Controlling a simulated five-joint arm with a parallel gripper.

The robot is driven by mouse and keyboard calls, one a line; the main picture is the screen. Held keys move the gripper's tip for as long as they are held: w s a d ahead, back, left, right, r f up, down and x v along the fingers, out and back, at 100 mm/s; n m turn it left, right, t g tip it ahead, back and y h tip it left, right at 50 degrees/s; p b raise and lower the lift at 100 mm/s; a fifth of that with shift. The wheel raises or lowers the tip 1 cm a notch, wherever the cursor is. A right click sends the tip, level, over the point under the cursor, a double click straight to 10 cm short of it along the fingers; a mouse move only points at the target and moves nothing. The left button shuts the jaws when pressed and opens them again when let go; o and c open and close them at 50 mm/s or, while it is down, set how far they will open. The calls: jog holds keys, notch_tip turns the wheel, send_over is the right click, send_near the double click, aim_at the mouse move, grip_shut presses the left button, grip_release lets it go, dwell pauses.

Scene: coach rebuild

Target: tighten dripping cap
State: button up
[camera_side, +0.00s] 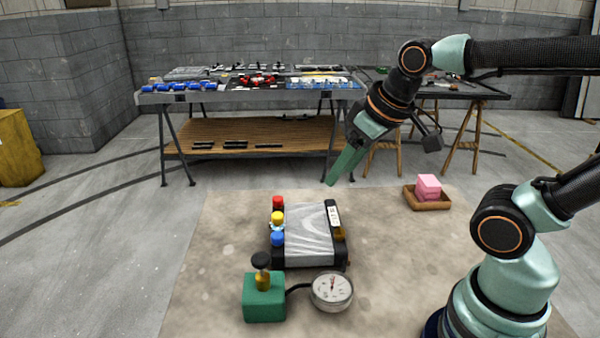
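A radiator-like unit (309,232) with a silvery core and black ends lies on the mat. Three caps line its left side: red (278,202) at the back, yellow (277,218) in the middle, blue (278,239) at the front. A small pale-blue patch (275,228), possibly liquid, shows just below the yellow cap. My gripper (331,181) points down and left, above and behind the unit's right end, apart from all the caps. Its fingers overlap in this view, so their opening is hidden. Nothing is visible in them.
A green block (264,302) with a brass fitting and dark knob stands in front, hose-linked to a round gauge (332,291). A pink block (428,187) sits in a brown tray (427,204) at right. The mat (215,245) is bare left of the unit.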

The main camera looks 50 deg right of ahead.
jog(key=w+r+n+g, duration=0.1)
jog(key=w+n, duration=0.3)
jog(key=w, duration=0.1)
jog(key=n+g, duration=0.4)
jog(key=n, duration=0.7)
send_over(278, 214)
notch_tip(278, 214, down, 8)
jog(key=r, duration=0.1)
notch_tip(278, 214, down, 12)
jog(key=shift+f, duration=0.1)
grip_shut()
